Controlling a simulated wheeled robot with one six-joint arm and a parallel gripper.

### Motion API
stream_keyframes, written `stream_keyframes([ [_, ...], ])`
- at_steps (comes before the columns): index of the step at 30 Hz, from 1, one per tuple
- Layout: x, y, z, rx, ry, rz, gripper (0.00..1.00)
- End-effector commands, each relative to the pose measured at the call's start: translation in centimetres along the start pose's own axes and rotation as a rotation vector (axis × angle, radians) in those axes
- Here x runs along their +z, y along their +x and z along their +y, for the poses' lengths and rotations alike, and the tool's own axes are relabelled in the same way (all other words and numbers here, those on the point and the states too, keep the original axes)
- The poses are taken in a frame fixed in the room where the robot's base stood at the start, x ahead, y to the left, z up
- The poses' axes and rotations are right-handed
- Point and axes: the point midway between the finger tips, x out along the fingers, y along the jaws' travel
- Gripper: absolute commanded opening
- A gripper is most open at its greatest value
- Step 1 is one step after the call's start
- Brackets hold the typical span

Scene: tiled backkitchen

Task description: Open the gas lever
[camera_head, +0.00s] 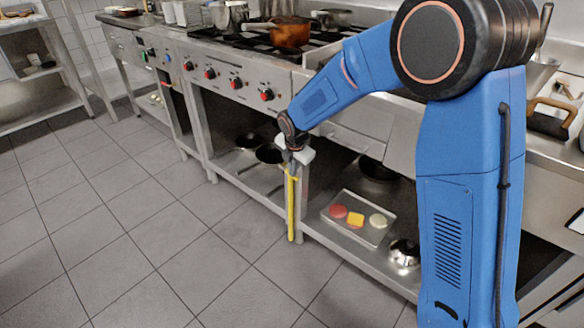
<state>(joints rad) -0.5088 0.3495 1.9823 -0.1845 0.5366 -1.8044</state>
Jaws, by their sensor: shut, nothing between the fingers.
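A thin yellow upright pipe (291,210) stands at the front of the steel counter, by the leg between the stove and the section to its right. A short slanted yellow piece near its top (288,172) looks like the gas lever; it is small, and I cannot tell its exact position. My gripper (296,160) points down at the top of the pipe, right above or against the yellow piece. It is shut with nothing held. It partly hides the upper pipe, and I cannot tell whether it touches the lever.
The stove front with red knobs (236,83) is behind and left. A copper pot (290,33) stands on top. A tray (373,235) with colored items and a metal bowl (404,254) are on the lower shelf. The tiled floor at left is clear.

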Motion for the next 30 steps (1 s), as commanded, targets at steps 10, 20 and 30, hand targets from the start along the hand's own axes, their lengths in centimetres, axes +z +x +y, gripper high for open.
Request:
stream_keyframes([
  [10, -0.3, 1.9, -1.1, 0.046, 0.011, -0.001, 0.00],
  [20, -0.8, 4.0, -1.4, 0.044, 0.011, -0.001, 0.00],
  [30, -1.2, 5.8, -1.3, 0.157, 0.034, 0.001, 0.00],
])
